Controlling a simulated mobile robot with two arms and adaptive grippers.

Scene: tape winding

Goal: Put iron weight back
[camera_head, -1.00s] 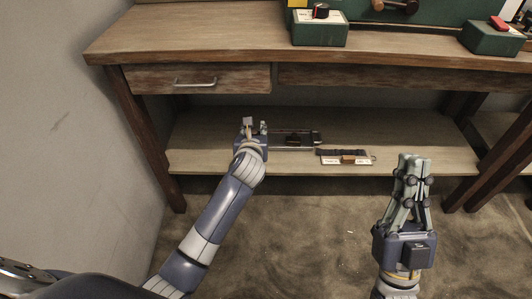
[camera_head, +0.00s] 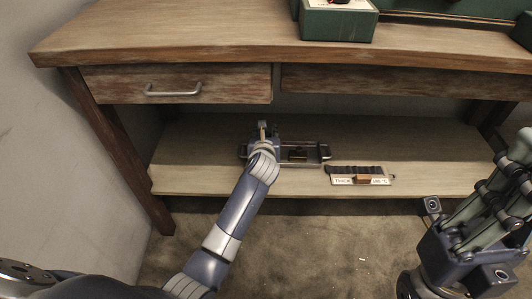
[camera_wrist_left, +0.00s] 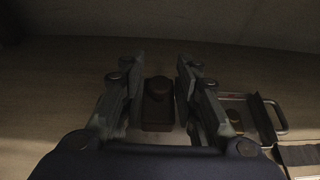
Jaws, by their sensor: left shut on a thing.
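My left gripper (camera_head: 262,130) is over the lower shelf, at the left part of a metal-framed tray (camera_head: 318,158) with handles at its ends. In the left wrist view its two fingers (camera_wrist_left: 158,95) are shut on a dark iron weight (camera_wrist_left: 158,112) with a round knob on top. In the head view the gripper hides the weight. I cannot tell whether the weight touches the tray. The tray's right end and handle also show in the left wrist view (camera_wrist_left: 268,118). My right gripper (camera_head: 490,195) is at the right edge; its fingertips are not clear.
A labelled holder with dark slots (camera_head: 345,181) lies right of the tray near the shelf's front edge. A drawer (camera_head: 110,86) and the tabletop (camera_head: 180,35) overhang the shelf (camera_head: 200,180). A green box (camera_head: 338,25) stands on top. The shelf's right part is clear.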

